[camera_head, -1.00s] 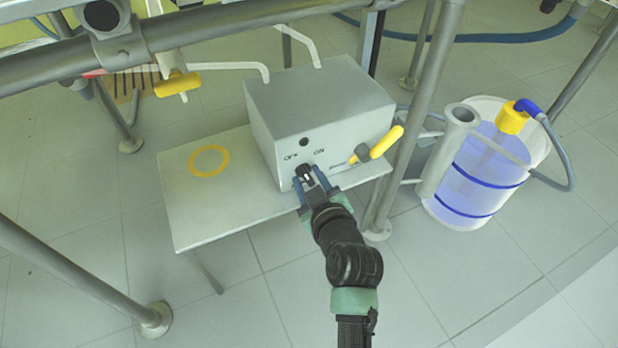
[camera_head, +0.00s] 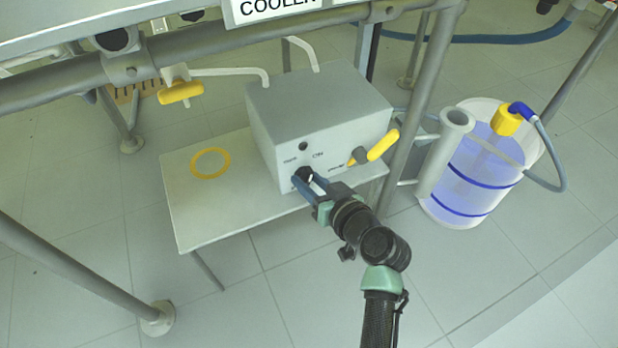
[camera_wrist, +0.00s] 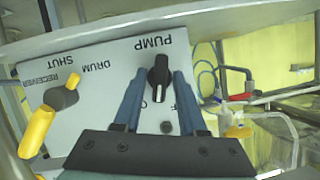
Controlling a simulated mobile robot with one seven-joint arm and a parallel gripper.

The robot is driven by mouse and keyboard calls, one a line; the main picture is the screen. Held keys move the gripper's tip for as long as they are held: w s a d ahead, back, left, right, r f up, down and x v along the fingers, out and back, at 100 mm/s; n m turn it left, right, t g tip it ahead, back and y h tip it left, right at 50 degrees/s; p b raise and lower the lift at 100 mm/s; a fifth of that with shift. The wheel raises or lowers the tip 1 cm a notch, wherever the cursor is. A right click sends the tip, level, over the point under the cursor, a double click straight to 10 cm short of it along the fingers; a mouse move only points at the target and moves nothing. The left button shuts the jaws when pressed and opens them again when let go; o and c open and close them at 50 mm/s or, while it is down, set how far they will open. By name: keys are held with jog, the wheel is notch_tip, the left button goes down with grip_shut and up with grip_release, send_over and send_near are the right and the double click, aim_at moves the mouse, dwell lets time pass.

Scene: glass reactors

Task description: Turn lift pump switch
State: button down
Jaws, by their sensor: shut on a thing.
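The pump switch is a black knob (camera_head: 304,173) with a white line, low on the front panel of a grey box (camera_head: 315,100). In the wrist view the knob (camera_wrist: 160,72) sits below the upside-down word PUMP, its white line pointing down in the picture. My gripper (camera_head: 309,182) reaches the panel from the front right, with its two blue-grey fingers on either side of the knob. In the wrist view my gripper (camera_wrist: 159,84) is shut on the knob. An ON label shows up and right of the knob in the head view; the other label is hard to read.
A yellow-handled valve (camera_head: 383,145) sticks out of the panel to the right of the knob. The box stands on a low table (camera_head: 205,218) with a yellow ring mark. Metal posts and a blue-liquid container (camera_head: 470,180) stand to the right. Pipework crosses above.

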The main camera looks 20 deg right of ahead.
jog(key=shift+f+m+y, duration=0.1)
jog(key=shift+m+y, duration=1)
jog(key=shift+m, duration=0.4)
jog(key=shift+t, duration=0.3)
jog(key=c, duration=0.8)
grip_release()
jog(key=shift+d, duration=0.1)
jog(key=p+v, duration=0.6)
jog(key=v, duration=0.7)
